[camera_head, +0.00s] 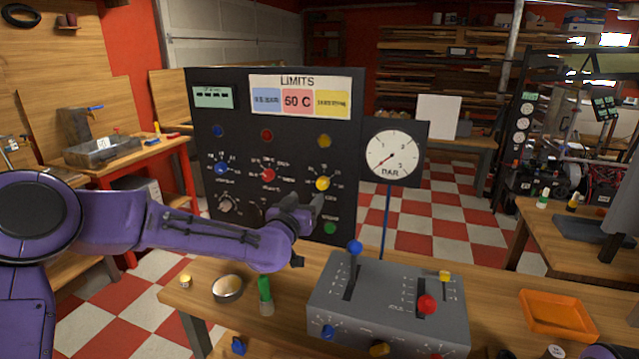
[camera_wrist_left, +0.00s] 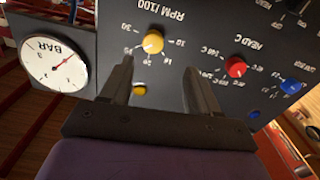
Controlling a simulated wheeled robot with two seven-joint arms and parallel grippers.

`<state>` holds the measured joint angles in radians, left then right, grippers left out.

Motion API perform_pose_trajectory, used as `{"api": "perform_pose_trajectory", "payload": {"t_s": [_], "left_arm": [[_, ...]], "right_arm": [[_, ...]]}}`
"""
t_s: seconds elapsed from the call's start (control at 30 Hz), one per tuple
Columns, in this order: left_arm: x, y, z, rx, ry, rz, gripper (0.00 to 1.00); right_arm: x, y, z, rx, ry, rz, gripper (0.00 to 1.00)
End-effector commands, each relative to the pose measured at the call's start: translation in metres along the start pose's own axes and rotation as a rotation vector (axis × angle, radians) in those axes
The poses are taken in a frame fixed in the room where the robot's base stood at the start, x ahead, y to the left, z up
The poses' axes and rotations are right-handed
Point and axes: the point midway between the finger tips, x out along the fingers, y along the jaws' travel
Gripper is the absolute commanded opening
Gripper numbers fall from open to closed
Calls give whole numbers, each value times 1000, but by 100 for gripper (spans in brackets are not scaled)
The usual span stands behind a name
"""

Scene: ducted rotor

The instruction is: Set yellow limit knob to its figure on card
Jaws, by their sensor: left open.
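The yellow limit knob (camera_head: 323,184) sits at the right of the black panel (camera_head: 290,112). In the left wrist view the yellow knob (camera_wrist_left: 153,42) shows upside down beside the label RPM/100 and a scale with 10, 20 and 30. The limits card (camera_head: 300,97) is at the panel's top; its middle red field seems to read 60 C, and its yellow field (camera_head: 333,104) is too small to read. My left gripper (camera_head: 318,203) is open and empty just in front of the panel, near the yellow knob, apart from it. In the wrist view its fingertips (camera_wrist_left: 159,64) point toward the knob.
A red knob (camera_head: 268,175) and a blue knob (camera_head: 221,168) are left of the yellow one. A yellow lamp (camera_head: 323,140) sits above it. A BAR gauge (camera_head: 392,153) stands right of the panel. A grey lever box (camera_head: 390,305) occupies the bench in front.

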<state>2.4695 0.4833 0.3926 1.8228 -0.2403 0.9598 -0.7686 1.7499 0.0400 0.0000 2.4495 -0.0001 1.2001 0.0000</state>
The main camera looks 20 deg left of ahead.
Motion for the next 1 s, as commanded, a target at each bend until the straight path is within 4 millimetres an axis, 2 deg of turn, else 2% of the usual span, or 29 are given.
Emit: {"api": "perform_pose_trajectory", "payload": {"t_s": [0.03, 0.2, 0.33, 0.5, 0.77, 0.93, 1.0], "left_arm": [[12, 4, -2, 0, -3, 3, 61], [53, 10, 0, 0, -5, 13, 61], [74, 9, 0, 0, -3, 11, 61], [86, 8, 1, 0, -3, 10, 61], [87, 8, 2, 0, -2, 10, 61], [87, 7, 1, 0, -2, 9, 6], [87, 7, 1, 0, -2, 9, 5]], "right_arm": [[-8, 1, -3, 0, -1, 0, 43], [-19, 2, -8, 0, -1, 0, 43], [-24, 2, -10, 0, 0, 0, 43], [-27, 2, -11, 0, 0, 0, 43], [-26, 2, -11, 0, 0, 0, 43], [-26, 2, -11, 0, 0, 0, 43], [-26, 2, -11, 0, 0, 0, 43]]}}
